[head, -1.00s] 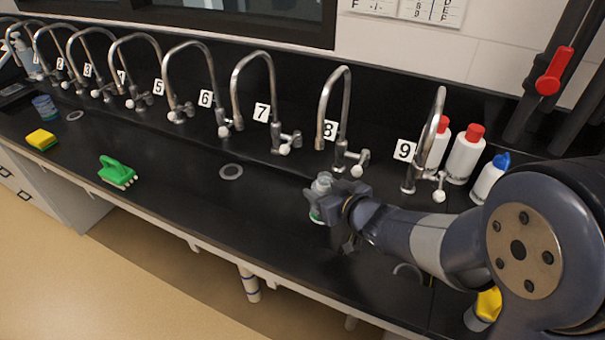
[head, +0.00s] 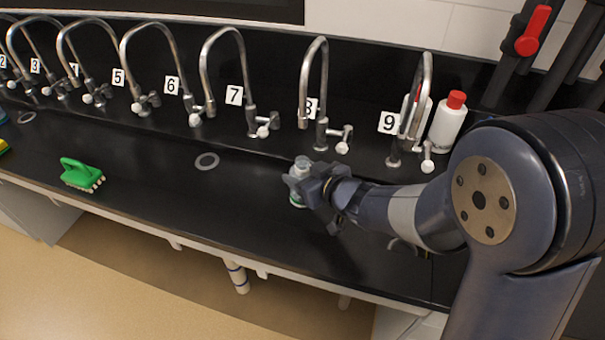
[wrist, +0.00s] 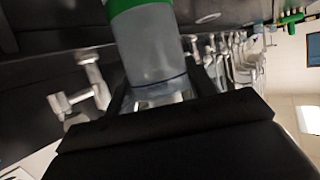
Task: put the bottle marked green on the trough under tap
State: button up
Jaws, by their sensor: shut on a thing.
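The bottle marked green (head: 297,182) is a clear bottle with a green band, held in my gripper (head: 312,188) near tap 8. In the wrist view the bottle (wrist: 153,45) fills the top middle, with its green band (wrist: 130,7) at the upper edge. My gripper (wrist: 155,98) is shut around it there. The bottle is in front of and below the spout of tap 8 (head: 315,90); I cannot tell whether its base touches the black trough (head: 235,195). Taps with number labels stand along the back, including tap 7 (head: 240,85) and tap 9 (head: 418,110).
A green brush (head: 80,174) lies on the trough at the left. A drain (head: 207,161) is left of the bottle. Red-capped white bottles (head: 446,124) stand behind tap 9. The trough between brush and drain is clear.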

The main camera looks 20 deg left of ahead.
jog(key=o, duration=1)
jog(key=shift+f, duration=0.1)
jog(key=shift+c, duration=0.2)
jog(key=shift+d+r, duration=0.1)
jog(key=shift+r, duration=0.1)
jog(key=p+v, duration=0.1)
jog(key=v, duration=1)
jog(key=shift+s+d+p, duration=0.3)
jog(key=shift+p, duration=0.05)
